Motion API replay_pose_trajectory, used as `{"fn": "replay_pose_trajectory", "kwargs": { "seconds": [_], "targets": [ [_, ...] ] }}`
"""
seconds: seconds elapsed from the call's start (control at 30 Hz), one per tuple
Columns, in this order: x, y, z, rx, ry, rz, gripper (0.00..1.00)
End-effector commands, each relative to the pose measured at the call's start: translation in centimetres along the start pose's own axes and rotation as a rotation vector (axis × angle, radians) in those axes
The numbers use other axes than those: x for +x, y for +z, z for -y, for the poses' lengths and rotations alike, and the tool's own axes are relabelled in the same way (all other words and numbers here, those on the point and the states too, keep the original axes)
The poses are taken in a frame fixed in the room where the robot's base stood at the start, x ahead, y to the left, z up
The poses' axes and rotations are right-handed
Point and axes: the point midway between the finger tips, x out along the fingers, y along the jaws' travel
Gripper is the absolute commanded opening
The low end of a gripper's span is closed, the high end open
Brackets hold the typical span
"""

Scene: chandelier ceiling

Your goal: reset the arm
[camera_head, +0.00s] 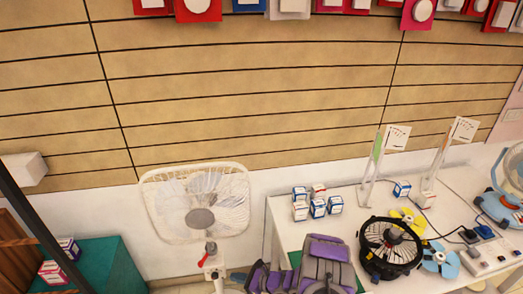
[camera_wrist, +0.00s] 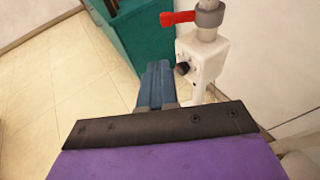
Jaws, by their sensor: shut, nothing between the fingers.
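My gripper (camera_wrist: 155,80) shows in the wrist view as blue-grey fingers, pressed together and pointing up the picture, with nothing between them. The purple and black part at the bottom of that view is mine. In the head view, my purple and grey arm (camera_head: 327,262) is folded low at the bottom middle, in front of the white table. My fingers cannot be made out clearly there. In the wrist view, the fan stand's white control box (camera_wrist: 203,58), with a black knob and a red clamp above, is just right of the fingers; whether they touch cannot be told.
A white-framed fan (camera_head: 200,215) stands by the slatted wall. The white table (camera_head: 345,218) at right holds small boxes, a black fan (camera_head: 390,248) and blue-and-yellow fan parts. A green cabinet (camera_head: 110,262) is at lower left. Bare tiled floor (camera_wrist: 70,70) shows left of my fingers.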

Motion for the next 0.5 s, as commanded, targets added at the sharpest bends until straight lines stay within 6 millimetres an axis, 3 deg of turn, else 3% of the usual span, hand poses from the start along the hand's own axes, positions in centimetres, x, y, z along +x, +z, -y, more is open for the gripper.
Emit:
{"fn": "replay_pose_trajectory", "kwargs": {
  "seconds": [0.17,0.3,0.5],
  "targets": [
    [-0.1,3.8,-0.5,-0.052,0.049,0.035,0.0],
    [-0.5,9.5,-1.9,-0.145,0.135,0.078,0.0],
    [-1.9,16.4,-4.8,-0.285,0.263,0.117,0.0]
  ]
}}
